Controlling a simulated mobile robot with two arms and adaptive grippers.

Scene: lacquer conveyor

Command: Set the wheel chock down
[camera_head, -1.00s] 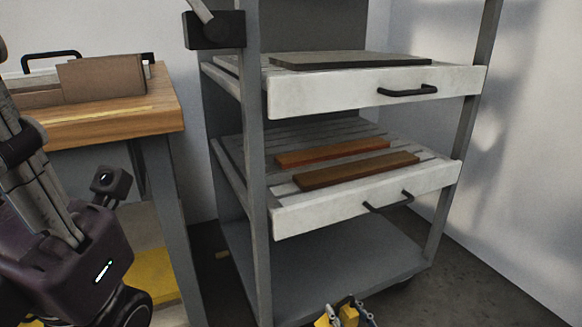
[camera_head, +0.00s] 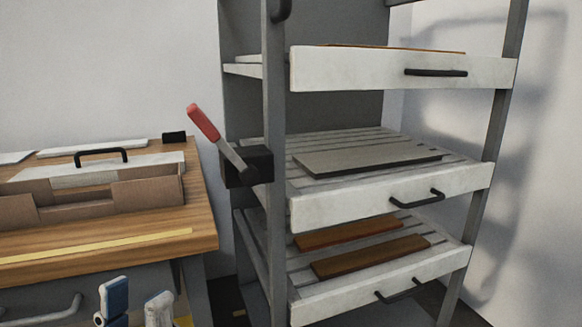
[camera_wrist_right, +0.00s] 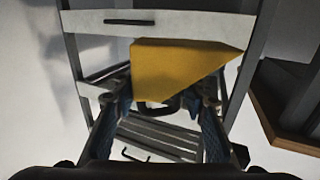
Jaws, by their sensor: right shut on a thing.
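The yellow wheel chock (camera_wrist_right: 180,68) is a wedge-shaped block in the right wrist view. My right gripper (camera_wrist_right: 160,100) is shut on it, with a finger at each side. The rack's drawers and slatted shelf lie behind the chock; I cannot tell the gap between them. The chock and right gripper are outside the head view. My left gripper (camera_head: 137,303) shows at the bottom left of the head view, in front of the workbench. Its blue-padded fingers are apart with nothing between them; its lower part is cut off.
A grey rack has pull-out shelves with white fronts (camera_head: 365,205). The middle one holds a grey board (camera_head: 368,158), the lower one two brown boards (camera_head: 370,257). A red-handled lever (camera_head: 203,122) juts from its left post.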

